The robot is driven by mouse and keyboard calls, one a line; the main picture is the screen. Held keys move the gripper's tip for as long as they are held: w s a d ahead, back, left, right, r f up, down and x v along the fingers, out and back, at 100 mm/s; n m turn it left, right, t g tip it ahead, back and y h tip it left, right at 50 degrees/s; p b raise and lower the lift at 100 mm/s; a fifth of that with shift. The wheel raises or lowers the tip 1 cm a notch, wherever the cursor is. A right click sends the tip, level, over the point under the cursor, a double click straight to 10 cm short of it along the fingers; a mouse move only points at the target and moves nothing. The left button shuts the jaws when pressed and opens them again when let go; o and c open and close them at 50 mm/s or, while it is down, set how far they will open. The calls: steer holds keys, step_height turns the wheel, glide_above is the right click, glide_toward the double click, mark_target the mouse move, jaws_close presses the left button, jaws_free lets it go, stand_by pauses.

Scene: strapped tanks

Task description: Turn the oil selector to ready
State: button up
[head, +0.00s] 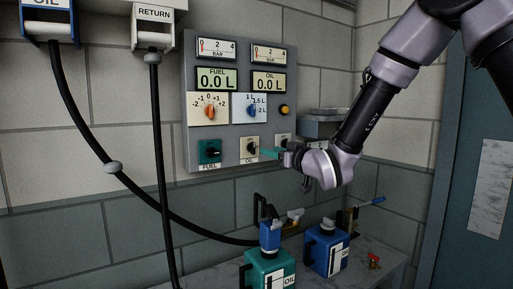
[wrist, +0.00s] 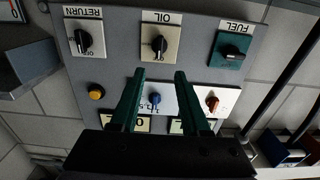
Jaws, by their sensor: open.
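The oil selector (head: 249,147) is a black knob on a cream plate marked OIL, low on the grey wall panel. In the wrist view the oil selector (wrist: 159,45) is at top centre, with the picture upside down. Its exact setting is too small to read. My gripper (head: 266,153) is just to the right of the oil selector in the head view. In the wrist view my open gripper (wrist: 160,74) has its two green fingers apart and empty, with the tips pointing towards the oil knob. I see no contact with the knob.
The fuel selector (head: 209,151) is on a green plate to the left. The return selector (wrist: 84,40) is on the other side. Blue and orange dials (head: 210,110), displays and gauges are above. Hoses (head: 158,180) hang at left; tanks (head: 270,268) stand on the bench below.

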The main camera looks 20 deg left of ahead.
mark_target(254, 145)
steer(key=x, duration=1)
steer(key=shift+w+d, duration=0.1)
jaws_close()
